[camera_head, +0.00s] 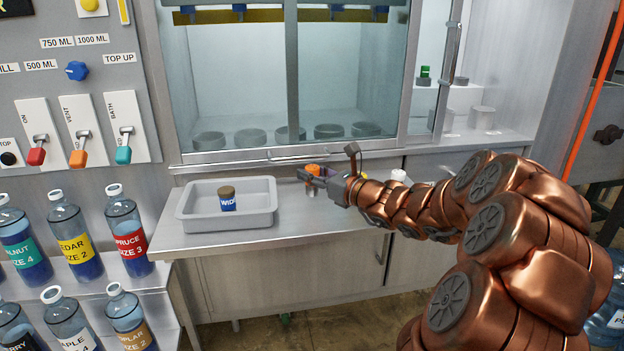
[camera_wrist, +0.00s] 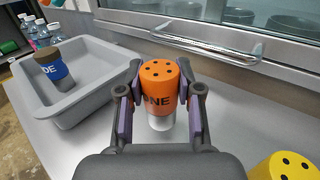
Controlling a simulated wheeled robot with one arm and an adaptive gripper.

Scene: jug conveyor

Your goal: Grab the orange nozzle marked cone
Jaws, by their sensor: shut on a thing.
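The orange nozzle (camera_wrist: 163,85) has a dotted top and the letters "NE" showing, with a pale lower part. In the wrist view it stands upright between the two fingers of my gripper (camera_wrist: 161,112), which is shut on it. In the head view the orange nozzle (camera_head: 312,168) shows at the tip of my gripper (camera_head: 318,178), over the counter to the right of the grey tray. Its left letters are hidden by a finger.
A grey tray (camera_head: 185,222) holds a blue nozzle (camera_head: 228,204) with a brown top. A yellow dotted nozzle (camera_wrist: 285,166) stands close by at lower right in the wrist view. A cabinet door handle (camera_wrist: 208,38) runs behind. Labelled bottles (camera_head: 128,238) stand at left.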

